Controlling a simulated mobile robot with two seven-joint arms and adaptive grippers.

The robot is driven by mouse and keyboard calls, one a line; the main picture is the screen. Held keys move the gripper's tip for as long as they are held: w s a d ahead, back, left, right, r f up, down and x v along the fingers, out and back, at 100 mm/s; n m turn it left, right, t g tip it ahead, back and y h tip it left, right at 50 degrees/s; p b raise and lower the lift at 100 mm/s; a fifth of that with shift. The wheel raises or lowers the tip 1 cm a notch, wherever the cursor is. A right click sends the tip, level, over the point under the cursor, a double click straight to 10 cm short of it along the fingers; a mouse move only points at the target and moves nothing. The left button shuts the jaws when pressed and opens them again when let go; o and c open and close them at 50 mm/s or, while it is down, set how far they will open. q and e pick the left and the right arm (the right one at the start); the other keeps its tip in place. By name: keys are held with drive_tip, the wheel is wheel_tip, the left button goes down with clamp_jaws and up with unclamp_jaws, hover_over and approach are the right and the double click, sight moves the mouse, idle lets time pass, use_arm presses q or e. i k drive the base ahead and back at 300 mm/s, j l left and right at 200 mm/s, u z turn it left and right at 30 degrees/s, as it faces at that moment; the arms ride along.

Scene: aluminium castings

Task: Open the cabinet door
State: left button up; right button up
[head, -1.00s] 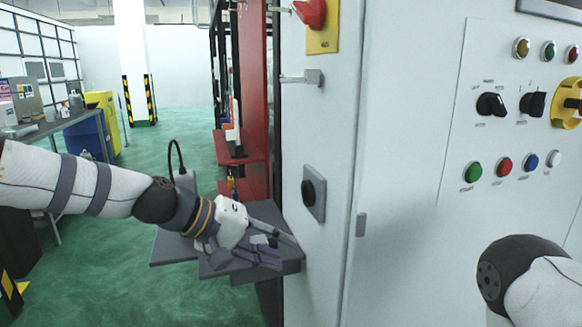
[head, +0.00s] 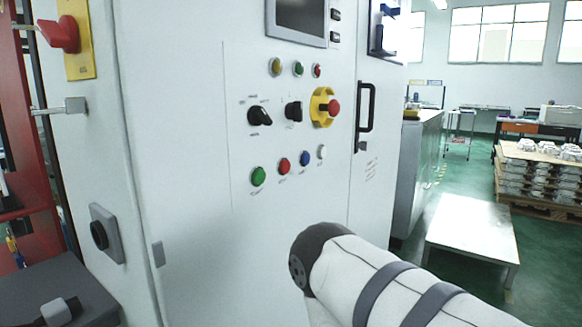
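The white cabinet (head: 195,120) stands close in front of me, its front face turned to the right. Its front looks shut, with a vertical seam left of the black bar handle (head: 366,107). The handle is upright on the narrow right part of the front. A small grey hinge-like piece (head: 158,253) sits by the left seam. My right arm comes in from the lower right with its dark joint in front of the cabinet's lower part; its gripper is out of view. My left gripper cannot be made out in the current view.
Buttons and an emergency stop (head: 333,107) are on the cabinet front. A dark shelf (head: 85,285) with a small grey block juts out at lower left. A low white table (head: 470,225) and a pallet of castings (head: 540,185) stand at right. Green floor shows between them.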

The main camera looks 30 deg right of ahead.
sight(380, 81)
drive_tip(key=j+z, duration=0.1)
drive_tip(key=z, duration=0.35)
drive_tip(key=j+z, duration=0.15)
drive_tip(key=z, duration=0.25)
drive_tip(key=k+j+z, duration=0.1)
drive_tip(key=z, duration=0.8)
